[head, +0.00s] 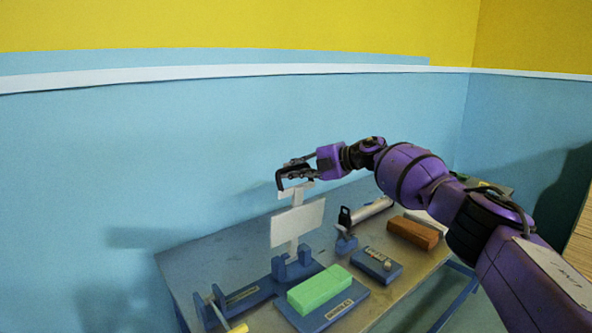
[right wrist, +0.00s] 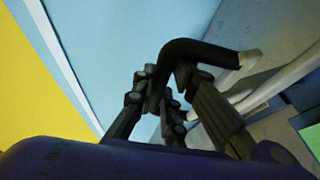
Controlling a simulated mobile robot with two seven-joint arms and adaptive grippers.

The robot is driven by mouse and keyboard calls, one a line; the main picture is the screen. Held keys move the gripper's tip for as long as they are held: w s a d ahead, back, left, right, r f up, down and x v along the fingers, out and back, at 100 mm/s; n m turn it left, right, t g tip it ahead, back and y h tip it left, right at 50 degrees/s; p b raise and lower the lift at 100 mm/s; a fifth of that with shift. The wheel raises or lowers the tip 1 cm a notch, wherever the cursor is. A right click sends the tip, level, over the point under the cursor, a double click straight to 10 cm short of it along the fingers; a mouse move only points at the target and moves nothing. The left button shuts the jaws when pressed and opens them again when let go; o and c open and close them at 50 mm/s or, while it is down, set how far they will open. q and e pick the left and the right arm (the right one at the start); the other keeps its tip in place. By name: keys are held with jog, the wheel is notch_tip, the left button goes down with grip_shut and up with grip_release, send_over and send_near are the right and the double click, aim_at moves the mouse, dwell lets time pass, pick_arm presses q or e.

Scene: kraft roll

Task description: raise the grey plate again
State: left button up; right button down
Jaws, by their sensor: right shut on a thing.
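The grey plate (head: 298,223) is a pale, upright rectangle on a light grey stem, above a blue slotted holder (head: 293,264) on the table. A short pale crossbar (head: 296,191) tops the stem. My right gripper (head: 291,174) is at the top of this piece, shut on a black bent handle. In the right wrist view the handle (right wrist: 205,49) arches at the fingers (right wrist: 180,92), and pale parts of the piece lie beyond it. The fingers partly hide where the handle joins the stem. My left gripper is not in view.
On the table (head: 205,262) are a green block (head: 319,288) on a blue base, a blue box with a knob (head: 377,264), a brown block (head: 413,232) and a silver cylinder (head: 371,211). A yellow-ended tool (head: 238,328) is at the front left. A blue wall stands behind.

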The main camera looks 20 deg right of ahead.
jog(key=shift+w+r, duration=0.1)
jog(key=shift+r, duration=0.15)
jog(key=c, duration=2.1)
grip_release()
jog(key=shift+a, duration=0.1)
jog(key=shift+w+a+f, duration=0.1)
jog(key=shift+w+f, duration=0.1)
jog(key=shift+s, duration=0.1)
jog(key=v, duration=1.2)
jog(key=shift+f, duration=0.1)
